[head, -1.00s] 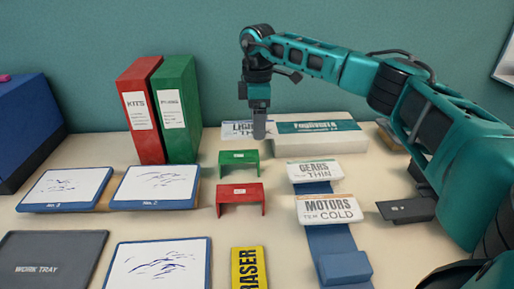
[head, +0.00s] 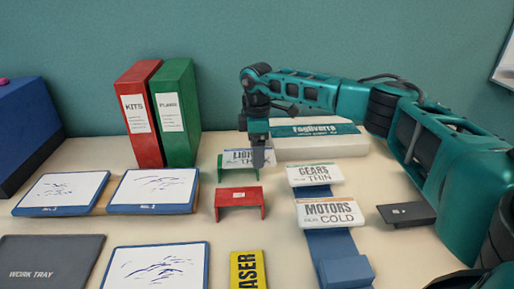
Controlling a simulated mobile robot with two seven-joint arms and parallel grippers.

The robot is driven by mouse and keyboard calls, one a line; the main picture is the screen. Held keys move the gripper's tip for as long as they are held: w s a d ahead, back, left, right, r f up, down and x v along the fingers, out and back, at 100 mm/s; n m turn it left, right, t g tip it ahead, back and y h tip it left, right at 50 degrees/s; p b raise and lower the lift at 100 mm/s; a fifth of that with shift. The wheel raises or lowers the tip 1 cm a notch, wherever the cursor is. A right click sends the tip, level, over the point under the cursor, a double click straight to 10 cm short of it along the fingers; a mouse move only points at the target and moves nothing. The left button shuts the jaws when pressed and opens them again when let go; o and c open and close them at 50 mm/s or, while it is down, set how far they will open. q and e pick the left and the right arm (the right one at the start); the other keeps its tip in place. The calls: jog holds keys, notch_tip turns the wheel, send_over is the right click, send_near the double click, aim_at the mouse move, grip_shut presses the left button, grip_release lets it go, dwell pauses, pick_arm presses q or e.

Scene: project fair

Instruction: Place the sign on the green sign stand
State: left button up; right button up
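My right gripper (head: 258,160) points down and is shut on a white sign (head: 236,159) lettered "LIGHT… THIN", partly hidden behind the fingers. The sign is at the green sign stand (head: 221,169) and covers most of it. Only the stand's left part shows clearly. I cannot tell whether the sign touches the stand or hangs just above it. A red sign stand (head: 239,198) is empty in front of the green one. My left gripper is not in view.
Signs "GEARS" (head: 315,174) and "MOTORS" (head: 329,213) sit to the right on a blue strip (head: 330,244). A white box (head: 320,143) lies behind. Red (head: 139,115) and green (head: 177,110) binders stand at the back left. Whiteboards (head: 155,190) lie in front of them.

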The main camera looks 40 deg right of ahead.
jog(key=shift+o, duration=1.4)
jog(key=shift+r, duration=0.1)
notch_tip(320, 180, up, 12)
jog(key=p, duration=0.1)
jog(key=shift+p, duration=0.4)
